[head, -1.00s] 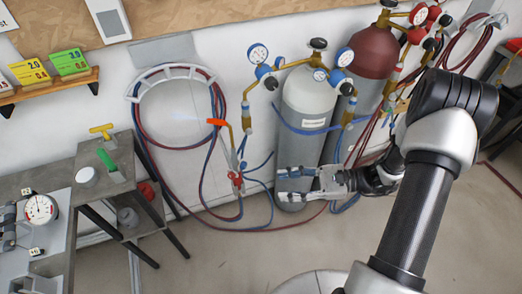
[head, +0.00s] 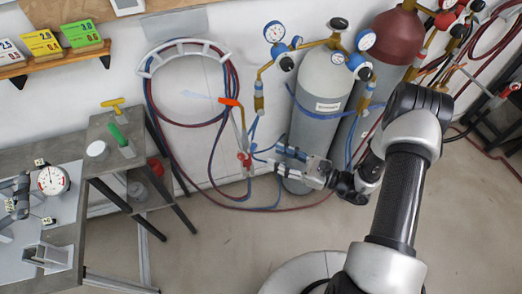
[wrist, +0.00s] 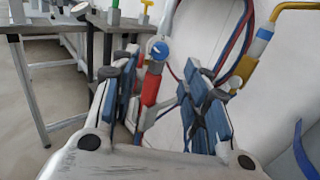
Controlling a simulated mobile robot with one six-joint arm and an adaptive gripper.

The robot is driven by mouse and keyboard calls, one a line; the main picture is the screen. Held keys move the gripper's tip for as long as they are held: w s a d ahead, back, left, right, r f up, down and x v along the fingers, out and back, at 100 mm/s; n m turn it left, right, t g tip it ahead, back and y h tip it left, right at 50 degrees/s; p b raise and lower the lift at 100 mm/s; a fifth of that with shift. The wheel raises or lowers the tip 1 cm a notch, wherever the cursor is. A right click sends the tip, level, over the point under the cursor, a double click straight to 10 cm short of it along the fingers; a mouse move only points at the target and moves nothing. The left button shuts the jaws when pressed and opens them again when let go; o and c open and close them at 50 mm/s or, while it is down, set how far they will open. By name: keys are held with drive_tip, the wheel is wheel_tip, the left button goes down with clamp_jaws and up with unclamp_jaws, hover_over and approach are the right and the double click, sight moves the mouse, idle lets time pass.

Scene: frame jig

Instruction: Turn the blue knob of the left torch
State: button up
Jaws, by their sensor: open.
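A pale blue streak extends left of the tip. A red part of the torch (head: 243,158) shows low on it. In the wrist view, the blue knob (wrist: 160,50) with a pale rim sits above the red handle (wrist: 150,90). My gripper (head: 282,160) is open and empty, to the right of the torch in the head view. In the wrist view the torch shows between my fingers (wrist: 162,80), nearer the left one, and apparently beyond them.
A grey cylinder (head: 318,108) and a dark red cylinder (head: 395,42) stand behind my gripper. Red and blue hoses (head: 228,70) hang on the wall. A workbench (head: 75,235) with a gauge (head: 53,180) is at left. The floor in front (head: 220,235) is clear.

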sight(253, 147)
drive_tip(key=x, duration=0.6)
drive_tip(key=shift+w+a+b, duration=0.2)
drive_tip(key=shift+a+b, duration=0.15)
drive_tip(key=shift+c, duration=0.6)
clamp_jaws()
